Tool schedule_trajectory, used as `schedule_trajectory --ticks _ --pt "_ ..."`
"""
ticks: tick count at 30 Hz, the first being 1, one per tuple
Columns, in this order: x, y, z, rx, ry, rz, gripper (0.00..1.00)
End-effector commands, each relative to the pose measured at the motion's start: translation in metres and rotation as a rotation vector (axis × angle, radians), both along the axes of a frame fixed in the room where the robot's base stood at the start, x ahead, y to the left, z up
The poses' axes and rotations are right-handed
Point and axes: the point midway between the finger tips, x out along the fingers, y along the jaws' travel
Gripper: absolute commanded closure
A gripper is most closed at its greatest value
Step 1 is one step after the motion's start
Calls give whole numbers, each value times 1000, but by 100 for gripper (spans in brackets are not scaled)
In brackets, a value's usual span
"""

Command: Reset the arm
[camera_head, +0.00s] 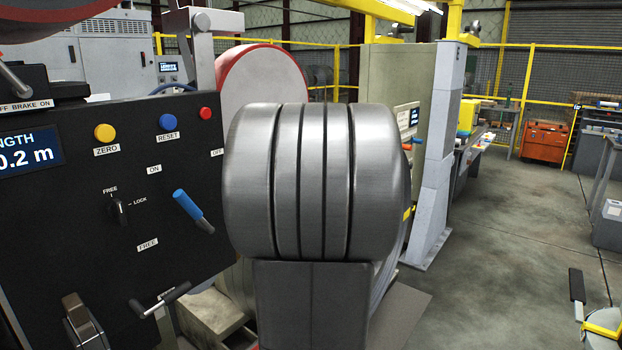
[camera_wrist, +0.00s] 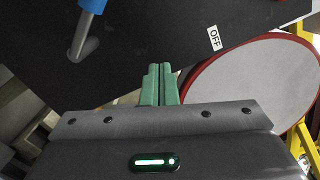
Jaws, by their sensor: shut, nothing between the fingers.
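My gripper (camera_wrist: 159,70) shows in the wrist view, with its two green fingers together and nothing between them. It points toward a black control panel (camera_wrist: 160,30), apart from it as far as I can tell. In the head view my own grey arm fills the middle and hides the gripper. The lever (camera_wrist: 92,5) also shows at the wrist view's upper left. An "OFF" label (camera_wrist: 214,38) sits right of the fingers.
A red-rimmed disc (camera_wrist: 262,85) stands close on the right. Open concrete floor (camera_head: 500,260) lies to the right.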

Motion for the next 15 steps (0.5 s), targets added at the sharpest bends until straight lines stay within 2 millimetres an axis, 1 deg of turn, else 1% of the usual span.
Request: schedule_trajectory --ticks 1,7,9,12,15 --pt "2 -2 3 16 23 -1 100" --pt "8 -7 -4 84 110 -2 100" --pt "17 -17 -21 85 109 -3 100" --pt "26 -29 -30 83 108 -2 100" --pt "26 -42 -32 83 104 -3 100"
